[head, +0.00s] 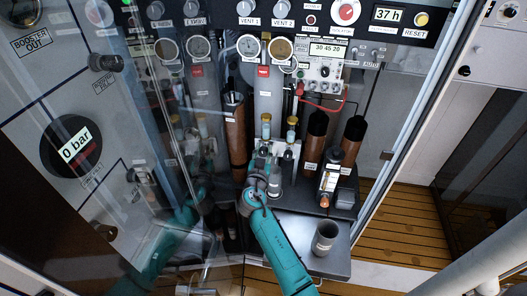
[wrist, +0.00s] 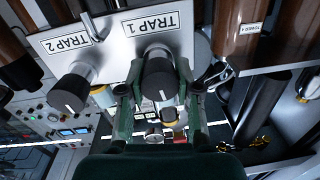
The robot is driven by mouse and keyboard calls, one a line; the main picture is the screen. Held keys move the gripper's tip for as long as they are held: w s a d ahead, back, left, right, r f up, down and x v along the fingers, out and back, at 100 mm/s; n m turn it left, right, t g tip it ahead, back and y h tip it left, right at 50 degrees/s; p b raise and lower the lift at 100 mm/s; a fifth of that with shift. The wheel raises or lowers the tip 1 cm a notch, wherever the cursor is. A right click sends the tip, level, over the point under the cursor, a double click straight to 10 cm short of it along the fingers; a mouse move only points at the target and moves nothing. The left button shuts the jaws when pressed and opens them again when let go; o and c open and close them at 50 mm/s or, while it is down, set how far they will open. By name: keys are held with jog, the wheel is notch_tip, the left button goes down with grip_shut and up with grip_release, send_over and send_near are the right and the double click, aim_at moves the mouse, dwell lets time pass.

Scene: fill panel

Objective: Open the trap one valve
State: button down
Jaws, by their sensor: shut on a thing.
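The trap one valve (wrist: 158,77) is a dark round knob with a white mark, below the "TRAP 1" label on a pale plate in the wrist view. My gripper (wrist: 158,92) has its two green fingers on either side of this knob and is shut on it. The trap two valve (wrist: 72,92), a similar dark knob with a white mark, sits to the left under the "TRAP 2" label. In the head view my gripper (head: 262,180) is at the valve plate, and my arm and the gripper hide most of the knob.
Tall brown cylinders (head: 315,138) stand right of the valves. A grey cup (head: 325,238) stands on the metal shelf (head: 290,232) in front. Gauges and knobs line the panel above. A glass pane (head: 150,140) is on the left, with a reflection of my arm.

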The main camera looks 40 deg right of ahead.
jog(key=n, duration=0.4)
jog(key=shift+w, duration=0.1)
jog(key=n, duration=0.4)
jog(key=shift+a+f, duration=0.1)
jog(key=n, duration=0.4)
jog(key=shift+g, duration=0.4)
jog(key=n, duration=0.3)
jog(key=shift+w+f+n, duration=0.1)
jog(key=shift+n, duration=0.3)
jog(key=n, duration=0.3)
jog(key=shift+f+g, duration=0.1)
jog(key=shift+g, duration=0.2)
jog(key=n, duration=0.4)
jog(key=shift+n+h, duration=0.3)
jog(key=n, duration=0.3)
jog(key=shift+f, duration=0.15)
jog(key=shift+n, duration=2)
